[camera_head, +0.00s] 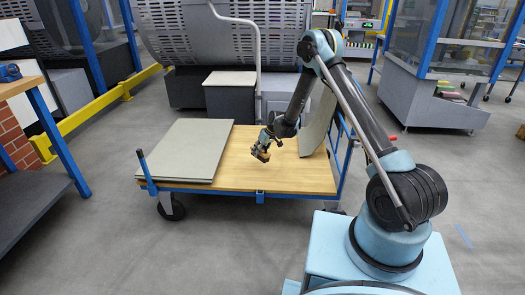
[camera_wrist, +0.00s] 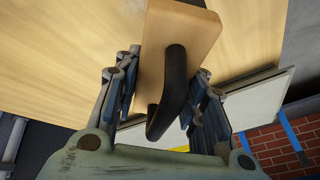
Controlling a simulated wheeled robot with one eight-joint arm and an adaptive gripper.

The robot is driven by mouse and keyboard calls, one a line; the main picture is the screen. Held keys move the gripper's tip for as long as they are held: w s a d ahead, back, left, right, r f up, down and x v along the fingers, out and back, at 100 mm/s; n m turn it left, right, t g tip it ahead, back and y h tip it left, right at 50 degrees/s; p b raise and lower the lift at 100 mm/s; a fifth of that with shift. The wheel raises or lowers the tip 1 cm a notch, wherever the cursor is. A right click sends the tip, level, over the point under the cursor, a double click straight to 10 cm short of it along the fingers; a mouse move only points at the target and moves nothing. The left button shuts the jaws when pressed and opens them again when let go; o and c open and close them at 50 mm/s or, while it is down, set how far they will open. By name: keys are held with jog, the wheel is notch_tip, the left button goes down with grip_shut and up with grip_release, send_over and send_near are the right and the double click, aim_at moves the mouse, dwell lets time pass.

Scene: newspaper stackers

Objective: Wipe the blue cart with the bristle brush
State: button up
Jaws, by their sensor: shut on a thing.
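The blue cart has a wooden deck (camera_head: 240,150) and a blue frame, and stands on the floor in the middle of the head view. Its deck fills the upper part of the wrist view (camera_wrist: 60,60). My gripper (camera_head: 262,150) is over the middle of the deck, shut on the bristle brush. In the wrist view the brush (camera_wrist: 181,35) shows a wooden block and a black curved handle between the two fingers (camera_wrist: 165,100). The bristles are hidden, and I cannot tell whether they touch the deck.
Grey flat boards (camera_head: 185,150) lie on the deck's left part. A grey panel (camera_head: 318,122) leans at the deck's right end. A workbench (camera_head: 35,125) stands at left, a yellow rail (camera_head: 95,108) behind it. A large grey machine (camera_head: 225,40) stands behind the cart.

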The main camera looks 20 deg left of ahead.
jog(key=shift+w+d+f, duration=0.15)
jog(key=shift+f, duration=0.45)
jog(key=shift+w+d+f, duration=0.1)
jog(key=shift+f, duration=2.3)
jog(key=shift+w+d+f, duration=0.2)
jog(key=shift+d+f, duration=0.6)
jog(key=shift+d, duration=0.1)
jog(key=shift+c, duration=0.5)
jog(key=shift+w+d, duration=0.15)
jog(key=shift+d, duration=0.95)
jog(key=shift+s+a, duration=0.25)
jog(key=shift+a, duration=0.8)
jog(key=shift+s+a, duration=0.2)
jog(key=shift+a, duration=0.8)
jog(key=r, duration=0.7)
jog(key=shift+w+d, duration=0.1)
jog(key=shift+d, duration=0.1)
jog(key=shift+a+r, duration=0.1)
jog(key=shift+r, duration=0.55)
